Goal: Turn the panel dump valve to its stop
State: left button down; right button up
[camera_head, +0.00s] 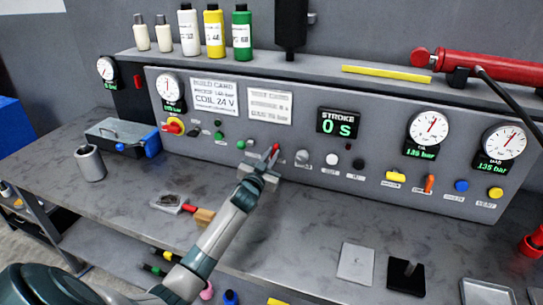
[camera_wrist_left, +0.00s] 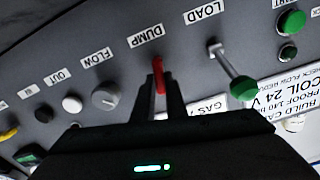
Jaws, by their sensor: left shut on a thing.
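The dump valve's red handle (camera_head: 275,150) sits on the sloped grey panel (camera_head: 330,170), in the lower middle. In the left wrist view the red handle (camera_wrist_left: 159,74) stands just below the DUMP label (camera_wrist_left: 146,36). My left gripper (camera_head: 268,162) reaches the panel from below. Its two dark fingers (camera_wrist_left: 160,92) are shut on the red handle, one on each side. The valve's base is partly hidden by the fingers, and I cannot tell how far it is turned. My right gripper is in neither view.
A lever with a green knob (camera_wrist_left: 243,88) under the LOAD label stands close beside the dump valve. A grey FLOW knob (camera_wrist_left: 105,96) is on its other side.

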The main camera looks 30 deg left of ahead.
pick_arm(q)
jog(key=shift+d+f+m, duration=0.1)
jog(key=shift+m, duration=2.45)
jog(key=shift+d+f+m, duration=0.1)
jog(key=shift+f+m, duration=0.05)
jog(key=shift+m, duration=2.45)
jog(key=shift+d+f+m, duration=0.1)
jog(key=shift+m, duration=2.45)
jog(key=c, duration=1.8)
grip_release()
jog(key=b+v, duration=0.4)
jog(key=v, duration=1.3)
jog(key=shift+s, duration=0.15)
